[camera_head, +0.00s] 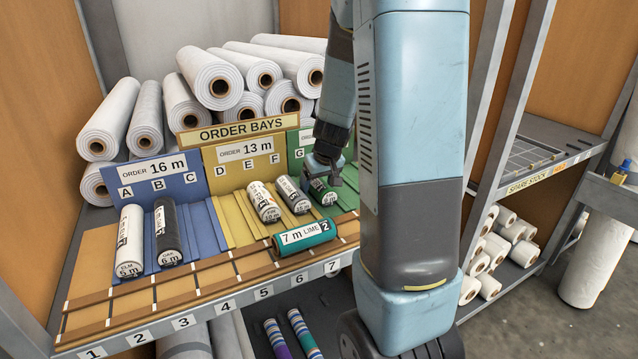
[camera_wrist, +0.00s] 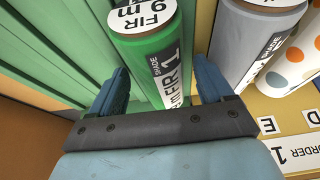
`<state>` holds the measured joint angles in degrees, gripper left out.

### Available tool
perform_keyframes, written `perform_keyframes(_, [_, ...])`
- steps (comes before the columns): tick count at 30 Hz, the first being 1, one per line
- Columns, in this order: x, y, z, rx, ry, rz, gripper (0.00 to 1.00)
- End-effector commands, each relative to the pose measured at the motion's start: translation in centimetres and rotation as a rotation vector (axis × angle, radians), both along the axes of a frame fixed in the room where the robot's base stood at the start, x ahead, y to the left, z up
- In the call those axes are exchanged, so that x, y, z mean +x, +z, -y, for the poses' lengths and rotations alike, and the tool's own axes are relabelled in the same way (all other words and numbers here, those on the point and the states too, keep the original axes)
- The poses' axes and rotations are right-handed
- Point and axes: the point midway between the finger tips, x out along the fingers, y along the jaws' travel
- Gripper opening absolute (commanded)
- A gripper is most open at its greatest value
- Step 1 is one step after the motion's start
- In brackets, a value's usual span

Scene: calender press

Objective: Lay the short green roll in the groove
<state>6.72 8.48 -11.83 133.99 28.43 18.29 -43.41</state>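A short green roll (camera_head: 322,191) labelled FIR, shade 1, lies in the green order bay (camera_head: 307,146). It shows large in the wrist view (camera_wrist: 150,50). My gripper (camera_head: 326,168) is over this roll; in the wrist view its blue fingers (camera_wrist: 162,90) stand on either side of the roll, with a gap visible at the left finger. The gripper looks open. A teal-green roll (camera_head: 305,237) labelled 7 m LIME 2 lies along the front groove (camera_head: 215,281), above numbers 5 to 7. The groove is empty to its left.
A grey roll (camera_head: 291,195) and a dotted roll (camera_head: 263,202) lie in the yellow bay, close to my gripper. A white roll (camera_head: 130,241) and a black roll (camera_head: 168,232) lie in the blue bay. The ORDER BAYS sign (camera_head: 240,131) stands behind.

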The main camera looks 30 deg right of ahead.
Motion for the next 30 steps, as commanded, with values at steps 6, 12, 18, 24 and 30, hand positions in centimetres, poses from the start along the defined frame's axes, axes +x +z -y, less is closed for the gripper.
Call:
perform_keyframes(6, [0.0, 0.0, 0.0, 0.000, 0.000, 0.000, 0.80])
perform_keyframes(12, [-0.3, 1.1, -0.1, -0.001, 0.002, 0.003, 0.80])
perform_keyframes(18, [-1.3, 3.7, -0.1, 0.000, 0.003, 0.005, 0.80])
perform_keyframes(24, [-2.5, 6.6, -0.1, 0.000, 0.002, 0.004, 0.80])
perform_keyframes(30, [-3.7, 9.2, -0.1, 0.000, 0.001, 0.003, 0.80])
